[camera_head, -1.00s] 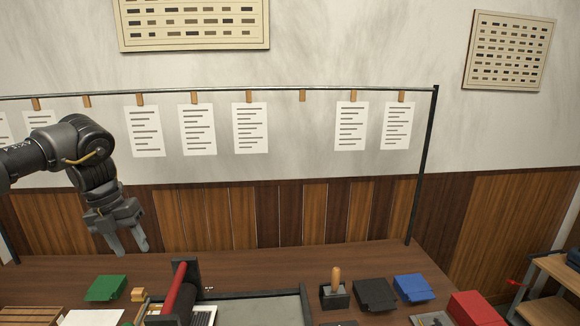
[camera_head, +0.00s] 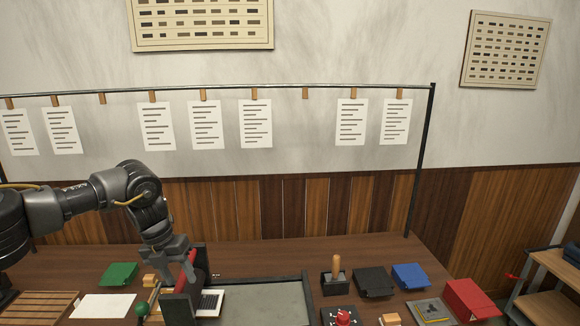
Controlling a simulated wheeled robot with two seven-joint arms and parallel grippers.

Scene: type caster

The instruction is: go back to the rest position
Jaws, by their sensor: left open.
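My left arm comes in from the left, and its left gripper (camera_head: 181,270) points down over the work table (camera_head: 250,258). The gripper is open, and nothing shows between its fingers. It is in front of the dark press with a red bar (camera_head: 182,292) and hides part of it. I cannot tell whether the fingers touch the press. My right gripper is not in view.
A green box (camera_head: 119,274), a white sheet (camera_head: 104,306) and a slatted wooden rack (camera_head: 45,307) are at left. A grey-bedded tray (camera_head: 262,300) is central. A wooden-handled stamp (camera_head: 335,276), blue box (camera_head: 410,276) and red box (camera_head: 469,299) are at right. Printed sheets (camera_head: 255,124) hang from a rail.

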